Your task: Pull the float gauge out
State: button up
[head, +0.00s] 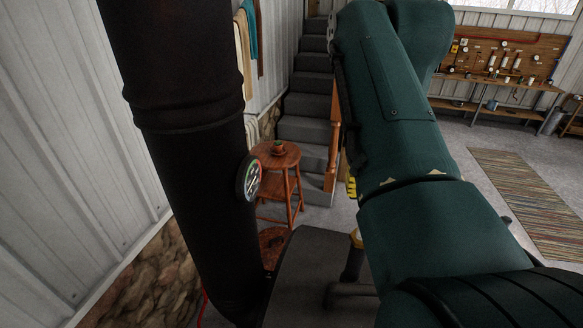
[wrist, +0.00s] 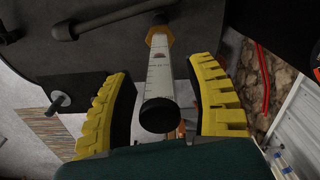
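The float gauge (wrist: 160,80) shows in the wrist view as a white, marked tube with a black round end towards me. Its far end meets a brass-coloured hex collar (wrist: 158,36) on a dark pipe. My gripper (wrist: 168,122) is open, with one yellow ridged finger on each side of the gauge. Gaps show between the gauge and both fingers. In the head view, the collar (head: 356,238) tops a short dark pipe, and only a bit of yellow finger (head: 352,188) shows past my arm. The gauge itself appears hidden there behind my arm.
A dark grey stove body (head: 312,265) lies below. A thick black stovepipe (head: 190,130) with a round dial (head: 249,178) rises on the left. A wooden stool (head: 279,160) and grey stairs (head: 306,105) stand behind. A striped rug (head: 525,190) lies on open floor at right.

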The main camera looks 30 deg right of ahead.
grip_shut()
jog(key=shift+r+p, duration=1.1)
dwell(0.6)
jog(key=shift+r+p, duration=4.9)
jog(key=shift+p, duration=0.35)
jog(key=shift+r, duration=0.1)
notch_tip(320, 180, up, 3)
jog(key=p, duration=0.3)
